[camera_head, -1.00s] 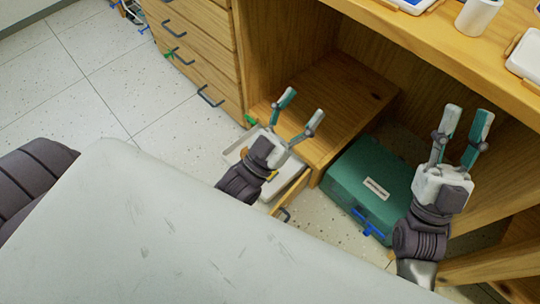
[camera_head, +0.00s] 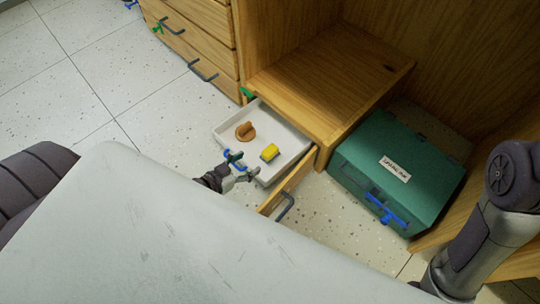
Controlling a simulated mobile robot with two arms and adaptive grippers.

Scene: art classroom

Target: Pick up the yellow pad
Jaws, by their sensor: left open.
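The yellow pad (camera_head: 269,152) is a small yellow block lying in an open drawer (camera_head: 296,139) with a white inside. A brown wooden knob-like object (camera_head: 245,131) lies in the same drawer, left of the pad. My left gripper (camera_head: 246,162) is open and empty at the drawer's near left side, its fingers pointing toward the pad. It looks apart from the pad; its exact height over the drawer is hard to tell. My right arm shows at the right edge, but its gripper is out of view.
A green case (camera_head: 400,172) with a label and blue latch stands on the floor right of the drawer. The wooden cabinet (camera_head: 325,90) rises behind the drawer. Closed drawers with dark handles (camera_head: 202,72) are at upper left. Speckled floor at left is clear.

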